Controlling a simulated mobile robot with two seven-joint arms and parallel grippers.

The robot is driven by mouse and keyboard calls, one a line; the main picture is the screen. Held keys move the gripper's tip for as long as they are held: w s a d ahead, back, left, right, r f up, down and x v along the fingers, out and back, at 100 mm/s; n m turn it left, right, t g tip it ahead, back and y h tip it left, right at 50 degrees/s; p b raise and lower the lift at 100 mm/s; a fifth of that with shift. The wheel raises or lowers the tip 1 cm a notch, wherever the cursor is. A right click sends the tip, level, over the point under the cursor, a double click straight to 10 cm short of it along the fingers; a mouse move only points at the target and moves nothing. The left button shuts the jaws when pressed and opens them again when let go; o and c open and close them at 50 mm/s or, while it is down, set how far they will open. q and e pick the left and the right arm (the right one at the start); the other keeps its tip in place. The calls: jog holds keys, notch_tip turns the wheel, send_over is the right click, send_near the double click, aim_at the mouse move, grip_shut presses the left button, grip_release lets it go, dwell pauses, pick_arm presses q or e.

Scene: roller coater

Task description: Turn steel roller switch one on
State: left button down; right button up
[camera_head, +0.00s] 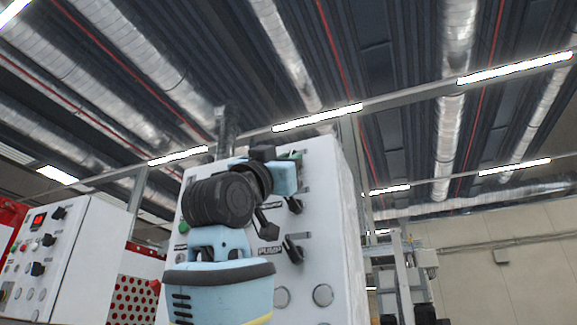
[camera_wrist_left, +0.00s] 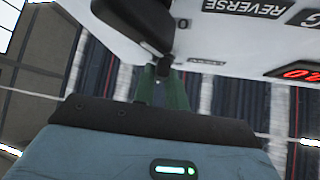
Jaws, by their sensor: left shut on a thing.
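The white control box (camera_head: 335,230) stands in the middle of the head view, with black rotary switches on its front. My left arm reaches up across it. My left gripper (camera_head: 297,158) is at the upper part of the panel and is shut on a switch there, mostly hidden behind the gripper and wrist. In the left wrist view the dark green fingers (camera_wrist_left: 163,88) lie close to a black switch knob (camera_wrist_left: 150,22). Upside-down lettering, "REVERSE" and "0", shows near it. I cannot read which switch is steel roller switch one. My right gripper is out of view.
Two more black switches, an upper one (camera_head: 294,205) and a lower one (camera_head: 293,250), sit below the gripper near a "PUMP" label. Round grey buttons (camera_head: 322,295) lie lower. A second white panel (camera_head: 75,245) with a red display stands at the left.

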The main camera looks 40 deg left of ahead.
pick_arm(q)
jog(key=shift+a+m+g+h, duration=0.15)
jog(key=shift+m+g+h, duration=0.45)
jog(key=shift+m+h, duration=2.1)
jog(key=shift+m, duration=0.3)
jog(key=c, duration=1.4)
grip_release()
jog(key=shift+c, duration=0.2)
